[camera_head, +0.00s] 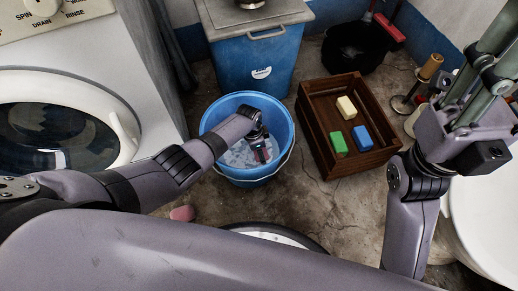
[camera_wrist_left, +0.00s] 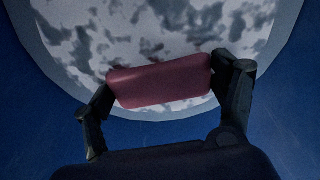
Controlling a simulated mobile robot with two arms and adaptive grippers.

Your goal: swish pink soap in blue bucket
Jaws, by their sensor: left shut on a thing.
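The blue bucket (camera_head: 288,134) stands on the floor in the middle of the head view, with mottled white and grey water or suds inside. My left gripper (camera_head: 262,153) reaches down into the bucket. In the left wrist view, the left gripper (camera_wrist_left: 165,88) is shut on the pink soap (camera_wrist_left: 160,82), with one finger at each end of the bar. The mottled surface and the blue wall (camera_wrist_left: 40,105) show around it. I cannot tell whether the soap touches the water.
A wooden crate (camera_head: 310,119) right of the bucket holds yellow, green and blue bars. A blue bin (camera_head: 260,65) stands behind, a washing machine (camera_head: 160,70) left. A pink piece (camera_head: 181,213) lies on the floor. A white basin (camera_head: 480,225) is at right.

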